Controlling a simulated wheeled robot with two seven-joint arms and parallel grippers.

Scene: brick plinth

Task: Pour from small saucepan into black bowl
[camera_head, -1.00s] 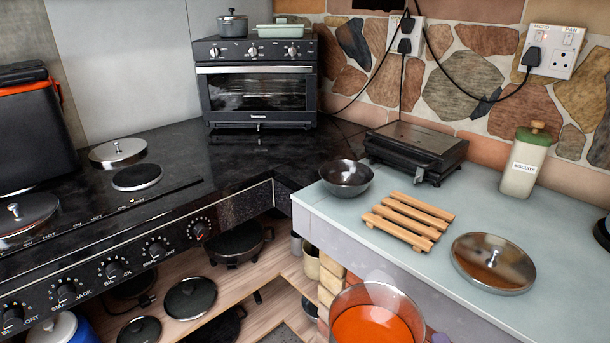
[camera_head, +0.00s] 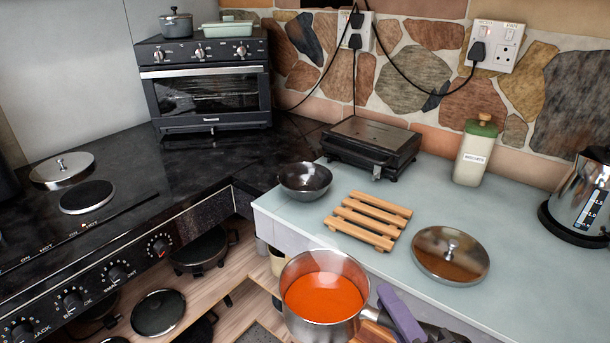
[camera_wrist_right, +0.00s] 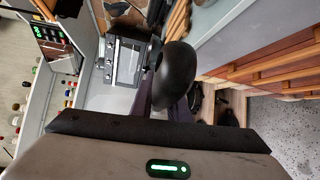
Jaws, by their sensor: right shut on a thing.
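The small saucepan (camera_head: 292,322) is steel and holds an orange liquid (camera_head: 324,297). It looks about level, in front of the counter's near edge. My right gripper (camera_head: 388,322), with purple fingers, is shut on its handle at the lower right. In the right wrist view a dark rounded part, apparently the handle, lies at the purple fingers (camera_wrist_right: 172,108). The black bowl (camera_head: 304,182) stands upright on the counter's left corner, beyond the saucepan and slightly left, apart from it. Its inside looks dark, with no orange visible. My left gripper is out of view.
A wooden slatted trivet (camera_head: 369,222) lies right of the bowl, and a steel lid (camera_head: 450,256) lies farther right. A black grill (camera_head: 371,145) stands behind the bowl. A biscuit jar (camera_head: 474,152) and kettle (camera_head: 583,197) stand at right. The stove (camera_head: 120,205) is left.

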